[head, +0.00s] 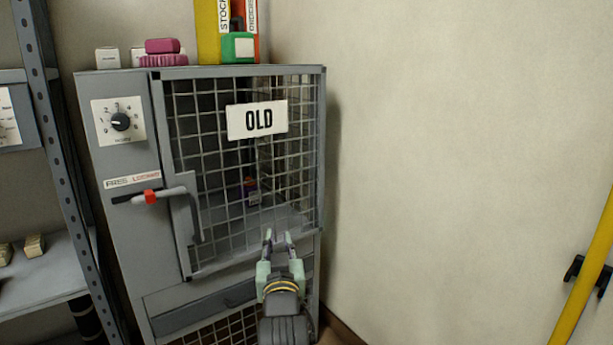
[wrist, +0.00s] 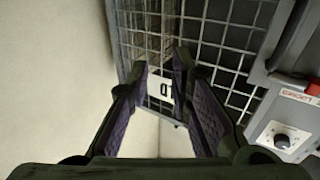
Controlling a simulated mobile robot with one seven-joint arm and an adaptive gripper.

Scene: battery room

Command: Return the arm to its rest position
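My gripper (head: 279,236) is in front of the lower right part of a grey cabinet's mesh door (head: 215,150) in the head view. Its fingers stand apart with nothing between them. In the wrist view the open gripper (wrist: 168,62) points at the mesh, and part of the white "OLD" sign (wrist: 160,88) shows between the fingers. The door looks shut. A small dark purple and orange object (head: 251,192) stands inside behind the mesh. I cannot tell whether the fingertips touch the door.
The cabinet's handle with a red clip (head: 151,196) and a dial (head: 120,121) are on its left. Boxes and a green-and-white item (head: 238,47) sit on top. A metal shelf rack (head: 62,140) stands left. A yellow pole (head: 585,270) is far right. Bare wall (head: 450,130) lies between.

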